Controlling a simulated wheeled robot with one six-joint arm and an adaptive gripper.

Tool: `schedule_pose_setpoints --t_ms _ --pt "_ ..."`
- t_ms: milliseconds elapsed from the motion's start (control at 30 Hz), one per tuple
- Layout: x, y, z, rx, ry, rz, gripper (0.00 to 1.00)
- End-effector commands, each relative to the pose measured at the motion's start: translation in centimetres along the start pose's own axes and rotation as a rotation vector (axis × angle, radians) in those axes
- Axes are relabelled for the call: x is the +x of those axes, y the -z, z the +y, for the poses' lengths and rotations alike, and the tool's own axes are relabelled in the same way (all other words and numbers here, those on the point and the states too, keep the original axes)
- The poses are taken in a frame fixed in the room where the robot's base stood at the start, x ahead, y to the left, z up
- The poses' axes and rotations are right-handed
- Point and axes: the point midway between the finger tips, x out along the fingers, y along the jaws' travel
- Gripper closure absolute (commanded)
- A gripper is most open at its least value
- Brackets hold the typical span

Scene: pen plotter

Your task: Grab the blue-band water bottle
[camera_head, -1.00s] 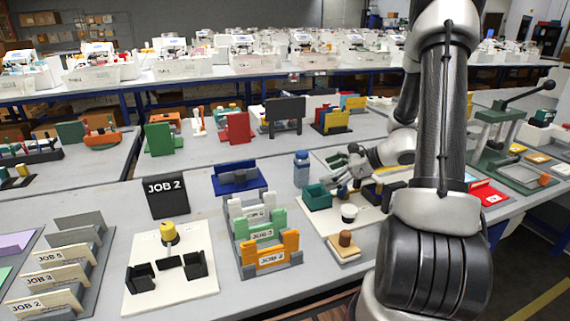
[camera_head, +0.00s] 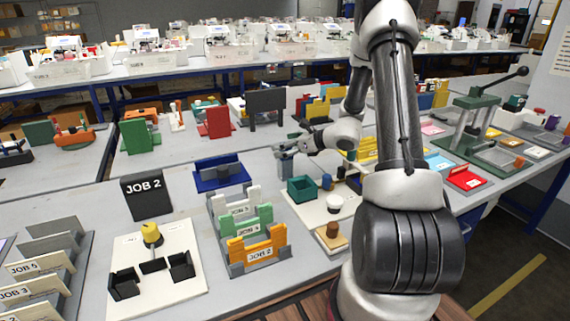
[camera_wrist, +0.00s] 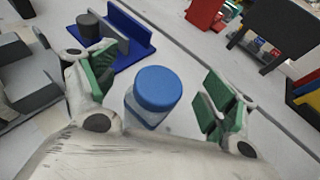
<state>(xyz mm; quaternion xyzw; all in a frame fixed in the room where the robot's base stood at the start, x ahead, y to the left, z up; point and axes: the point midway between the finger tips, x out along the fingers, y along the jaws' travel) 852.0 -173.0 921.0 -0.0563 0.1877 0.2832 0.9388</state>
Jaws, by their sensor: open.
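In the wrist view a clear water bottle with a wide blue cap or band (camera_wrist: 157,89) stands upright between the two green-padded fingers of my gripper (camera_wrist: 160,92). The fingers are spread, one on each side, with a gap to the bottle on both sides. The bottle's lower part is hidden by my gripper's body. In the head view my gripper (camera_head: 284,151) hangs low over the table behind the teal box, and the bottle cannot be made out clearly there.
A blue holder with a grey cylinder (camera_head: 222,174) stands left of my gripper and also shows in the wrist view (camera_wrist: 143,32). The teal box (camera_head: 302,189) stands close in front. A dark panel (camera_head: 265,103) stands behind. Bare table lies around the bottle.

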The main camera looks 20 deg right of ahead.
Motion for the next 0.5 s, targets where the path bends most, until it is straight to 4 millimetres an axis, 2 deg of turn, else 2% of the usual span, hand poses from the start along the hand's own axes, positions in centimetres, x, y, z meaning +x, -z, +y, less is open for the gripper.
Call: schedule_pose_setpoints --t_ms 167,500 --pt "0.02 -0.01 -0.03 0.0 0.001 0.0 0.15" --pt "0.0 -0.02 -0.02 -0.001 0.0 0.0 0.77"
